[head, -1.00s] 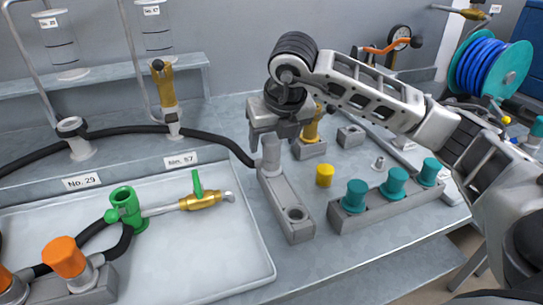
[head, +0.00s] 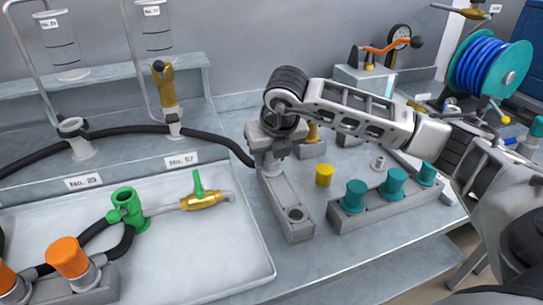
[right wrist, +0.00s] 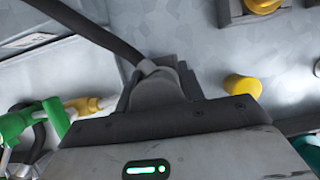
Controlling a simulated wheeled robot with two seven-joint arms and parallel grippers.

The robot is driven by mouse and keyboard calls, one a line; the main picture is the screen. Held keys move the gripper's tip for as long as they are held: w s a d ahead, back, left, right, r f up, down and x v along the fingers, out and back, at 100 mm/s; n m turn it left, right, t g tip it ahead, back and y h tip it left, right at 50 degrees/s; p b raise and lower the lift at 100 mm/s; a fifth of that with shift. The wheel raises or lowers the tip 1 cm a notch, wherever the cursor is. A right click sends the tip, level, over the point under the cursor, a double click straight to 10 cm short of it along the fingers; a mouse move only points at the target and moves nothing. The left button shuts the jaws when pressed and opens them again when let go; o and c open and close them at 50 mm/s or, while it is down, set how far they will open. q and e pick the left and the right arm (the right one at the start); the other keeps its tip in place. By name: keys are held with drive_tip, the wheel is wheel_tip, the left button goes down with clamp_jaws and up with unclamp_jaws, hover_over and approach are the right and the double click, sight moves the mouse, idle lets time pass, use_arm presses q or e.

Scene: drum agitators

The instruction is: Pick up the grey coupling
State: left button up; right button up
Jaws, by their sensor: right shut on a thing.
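The grey coupling (head: 270,168) stands upright at the far end of a long grey two-hole rack (head: 288,205) on the bench. My right gripper (head: 270,155) comes down over it from above, its fingers shut around the coupling's upper part. In the right wrist view the grey coupling (right wrist: 158,88) sits between the dark fingers (right wrist: 160,98). Most of the coupling is hidden by the gripper in the head view. The near hole of the rack is empty. My left gripper is not in view.
A yellow cap (head: 324,176) stands just right of the rack, beside a block with teal caps (head: 395,183). A white tray (head: 235,270) with green and orange fittings lies to the left.

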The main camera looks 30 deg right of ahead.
drive_tip(key=shift+r, duration=0.15)
drive_tip(key=shift+r, duration=0.5)
drive_tip(key=s+a+r, duration=0.5)
drive_tip(key=s+r, duration=0.6)
drive_tip(key=s, duration=0.2)
drive_tip(key=shift+r+b, duration=0.4)
drive_tip(key=shift+b, duration=0.05)
drive_tip(key=shift+s, duration=0.1)
